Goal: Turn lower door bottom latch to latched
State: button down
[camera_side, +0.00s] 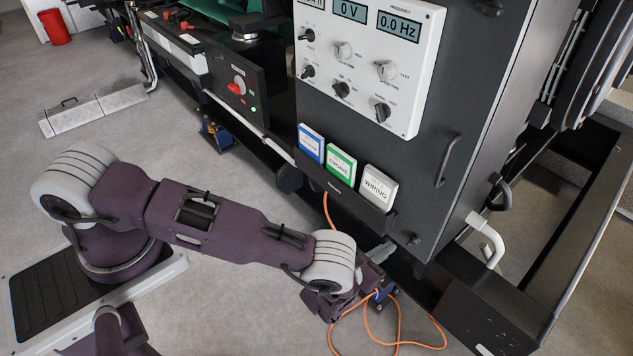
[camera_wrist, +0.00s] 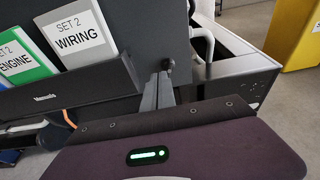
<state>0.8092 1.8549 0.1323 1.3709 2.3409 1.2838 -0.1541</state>
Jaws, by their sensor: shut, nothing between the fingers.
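The lower door bottom latch appears to be a small dark knob (camera_side: 415,239) low on the dark cabinet door in the side view. In the wrist view a dark round knob (camera_wrist: 168,64) shows just beyond my fingertips. Its turned position is too small to tell. My gripper (camera_side: 390,246) is low in front of the door, close to the latch, with its grey fingers pointing at it. In the wrist view my gripper (camera_wrist: 161,78) is shut with nothing held. I cannot tell whether the fingertips touch the knob.
A holder (camera_wrist: 85,86) with blue, green (camera_side: 342,165) and white WIRING (camera_side: 379,187) binders is on the door, left of the latch. A door handle (camera_side: 447,160) is above. A white bent pipe (camera_side: 488,240) stands at right. An orange cable (camera_side: 398,325) lies on the floor below.

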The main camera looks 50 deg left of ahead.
jog(key=x, duration=0.2)
jog(key=r+x, duration=0.1)
jog(key=x, duration=0.3)
jog(key=shift+w+r, duration=0.3)
jog(key=shift+w, duration=0.25)
jog(key=shift+d+f, duration=0.25)
jog(key=shift+f, duration=0.35)
dwell(0.5)
jog(key=shift+d, duration=0.15)
jog(key=shift+d+r, duration=0.15)
jog(key=shift+d, duration=0.8)
